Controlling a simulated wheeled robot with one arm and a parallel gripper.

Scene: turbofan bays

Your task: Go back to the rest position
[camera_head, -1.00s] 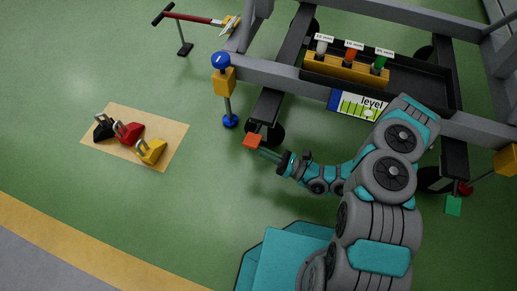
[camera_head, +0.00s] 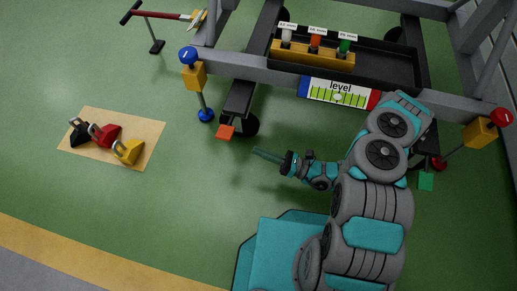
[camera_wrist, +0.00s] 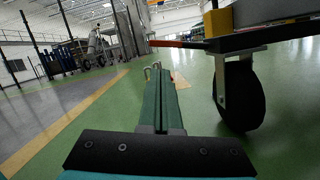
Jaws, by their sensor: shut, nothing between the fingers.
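My gripper (camera_head: 266,155) is at the end of my arm, low over the green floor, in front of the grey stand. Its teal fingers are together and hold nothing. In the wrist view the fingers (camera_wrist: 163,100) point ahead along the floor, side by side, with the stand's black caster wheel (camera_wrist: 239,95) to their right.
The stand (camera_head: 250,72) carries a tray with a yellow holder (camera_head: 312,52) and a level gauge (camera_head: 338,92). A blue-topped yellow post (camera_head: 194,76) stands at its left corner. Black, red and yellow padlocks lie on a tan mat (camera_head: 78,147). Floor between mat and gripper is clear.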

